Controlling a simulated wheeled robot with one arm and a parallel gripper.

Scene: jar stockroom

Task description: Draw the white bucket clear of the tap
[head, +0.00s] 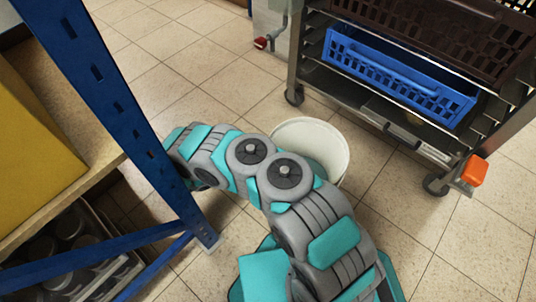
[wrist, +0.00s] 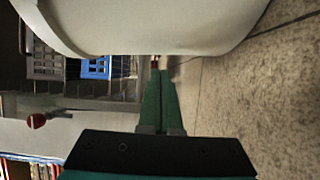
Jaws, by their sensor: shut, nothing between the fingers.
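The white bucket (head: 333,143) stands upright on the tiled floor in the head view, partly hidden behind my arm. Its pale wall (wrist: 150,25) fills the top of the wrist view. A red knob (wrist: 37,120) shows at left in the wrist view. My gripper (wrist: 160,66) is shut and empty, its green fingers beside the bucket wall; I cannot tell whether they touch it. My gripper is hidden in the head view.
A wheeled metal rack (head: 293,60) with a blue crate (head: 395,75) and a dark crate stands at upper right. A blue shelf post (head: 115,110) is close to my arm at left. Floor is clear at lower right and upper left.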

